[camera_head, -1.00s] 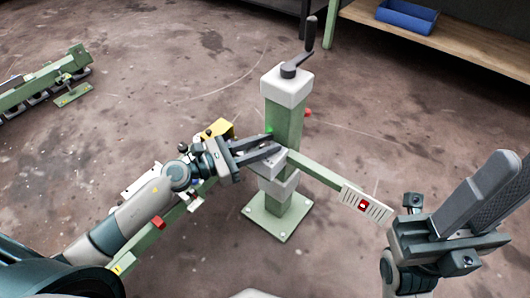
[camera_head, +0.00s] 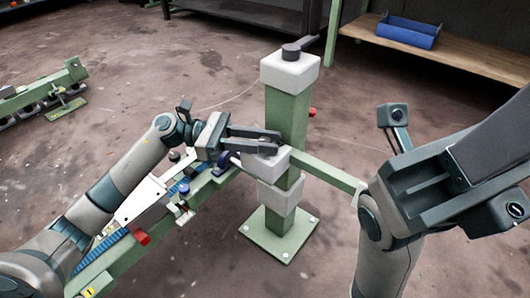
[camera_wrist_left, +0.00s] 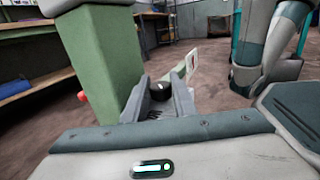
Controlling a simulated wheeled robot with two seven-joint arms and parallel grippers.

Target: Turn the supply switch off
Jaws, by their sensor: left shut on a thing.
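My left gripper (camera_head: 275,142) reaches in from the left and is shut beside the green post (camera_head: 287,115). In the left wrist view, its fingers close around a dark round knob (camera_wrist_left: 160,91); what the knob belongs to is unclear. Beyond the fingertips, that view shows a white plate with a small red part (camera_wrist_left: 192,62), probably a switch; I cannot read its position. In the head view, my right arm hides that plate. My right gripper (camera_head: 490,150) is large at the right edge, partly cut off; its finger gap is unclear.
The post has white blocks, a crank (camera_head: 298,48) on top and a red knob (camera_head: 312,112) on its side. A green rail with a red block (camera_head: 142,238) runs under my left arm. A blue bin (camera_head: 408,30) sits on the back shelf. The floor between is clear.

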